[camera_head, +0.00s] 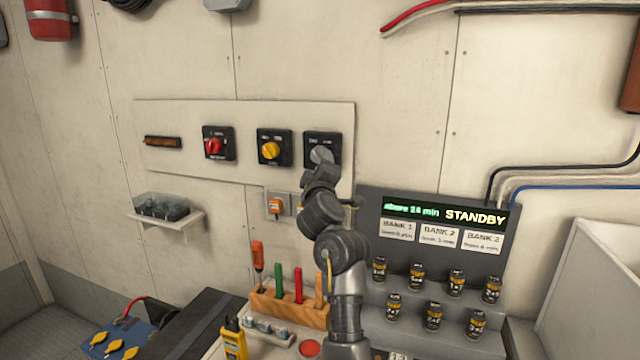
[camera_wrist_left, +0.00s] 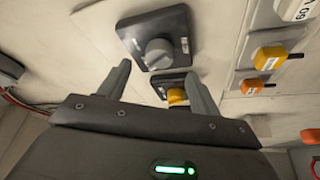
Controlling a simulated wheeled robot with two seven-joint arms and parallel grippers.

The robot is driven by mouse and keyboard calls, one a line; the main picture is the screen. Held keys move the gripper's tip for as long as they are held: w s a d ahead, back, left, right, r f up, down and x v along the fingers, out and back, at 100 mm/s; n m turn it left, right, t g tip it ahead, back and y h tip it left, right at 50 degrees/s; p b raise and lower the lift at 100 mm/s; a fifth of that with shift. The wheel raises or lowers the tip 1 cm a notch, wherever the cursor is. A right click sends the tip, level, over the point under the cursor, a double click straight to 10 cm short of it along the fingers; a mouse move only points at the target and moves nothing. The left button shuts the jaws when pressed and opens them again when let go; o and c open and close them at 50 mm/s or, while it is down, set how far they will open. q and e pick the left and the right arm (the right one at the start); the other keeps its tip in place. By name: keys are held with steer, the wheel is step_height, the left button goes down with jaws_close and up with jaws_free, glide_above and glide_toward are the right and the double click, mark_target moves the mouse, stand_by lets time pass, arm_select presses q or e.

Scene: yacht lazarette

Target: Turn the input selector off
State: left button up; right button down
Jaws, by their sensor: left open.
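A pale panel (camera_head: 240,112) on the wall bears three rotary switches: a red knob (camera_head: 214,146), a yellow knob (camera_head: 270,150) and a grey knob (camera_head: 321,155). Their small labels cannot be read, so I cannot tell which is the input selector. My left gripper (camera_head: 322,172) is just below the grey knob and hides part of its switch. In the left wrist view, the grey knob (camera_wrist_left: 158,54) lies ahead, between and beyond the open fingers (camera_wrist_left: 157,72), apparently untouched. The yellow knob (camera_wrist_left: 177,96) is partly covered by one finger. My right gripper is out of view.
An orange switch (camera_head: 275,205) sits below the panel. A grey console (camera_head: 370,208) with a STANDBY display and several dark cans is at the right. A small shelf (camera_head: 190,222) is at the left.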

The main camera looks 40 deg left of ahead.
arm_select(q)
steer(key=v, duration=0.5)
steer(key=shift+s+b, duration=0.1)
steer(key=shift+b, duration=0.25)
steer(key=shift+f, duration=0.1)
